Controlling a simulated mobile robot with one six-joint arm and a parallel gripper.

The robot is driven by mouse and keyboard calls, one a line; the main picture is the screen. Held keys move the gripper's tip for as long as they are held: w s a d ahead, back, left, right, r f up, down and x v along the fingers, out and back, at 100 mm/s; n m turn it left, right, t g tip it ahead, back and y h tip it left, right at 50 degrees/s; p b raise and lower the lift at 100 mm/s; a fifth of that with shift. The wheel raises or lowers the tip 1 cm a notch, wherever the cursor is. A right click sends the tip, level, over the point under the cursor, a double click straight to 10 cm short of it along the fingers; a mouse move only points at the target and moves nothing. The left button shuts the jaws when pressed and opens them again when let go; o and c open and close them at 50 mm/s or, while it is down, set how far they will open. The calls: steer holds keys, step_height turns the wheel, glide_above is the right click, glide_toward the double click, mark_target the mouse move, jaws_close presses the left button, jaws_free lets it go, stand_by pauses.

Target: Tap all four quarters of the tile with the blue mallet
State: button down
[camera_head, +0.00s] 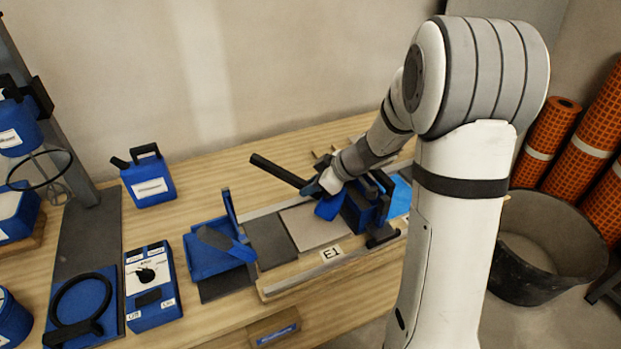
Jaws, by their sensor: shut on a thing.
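My gripper (322,185) is small in view, above the far right part of the rail frame. It is shut on the blue mallet, whose black handle (277,171) sticks out to the upper left. A blue part at the gripper, seemingly the mallet's head (328,208), hangs just below it. A light grey tile (315,228) lies between the rails, beside a dark grey tile (270,242). The blue part overlaps the light tile's far right edge in the picture; I cannot tell whether they touch. My arm and the blue part hide what lies behind.
A label "E1" (331,253) marks the front rail. A blue holder (366,208) stands close right of the gripper. A blue tray with a trowel (207,255), a blue device (151,287) and a blue jug (148,180) stand left. A black tub (545,250) stands right.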

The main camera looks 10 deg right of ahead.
steer(key=f+b, duration=0.1)
steer(key=f, duration=0.4)
steer(key=shift+a+f, duration=0.2)
steer(key=shift+r+p, duration=0.3)
steer(key=shift+r, duration=2)
step_height(320, 180, down, 5)
steer(key=b, duration=0.7)
steer(key=shift+s, duration=0.1)
steer(key=shift+r+p, duration=0.75)
steer(key=shift+r, duration=1.8)
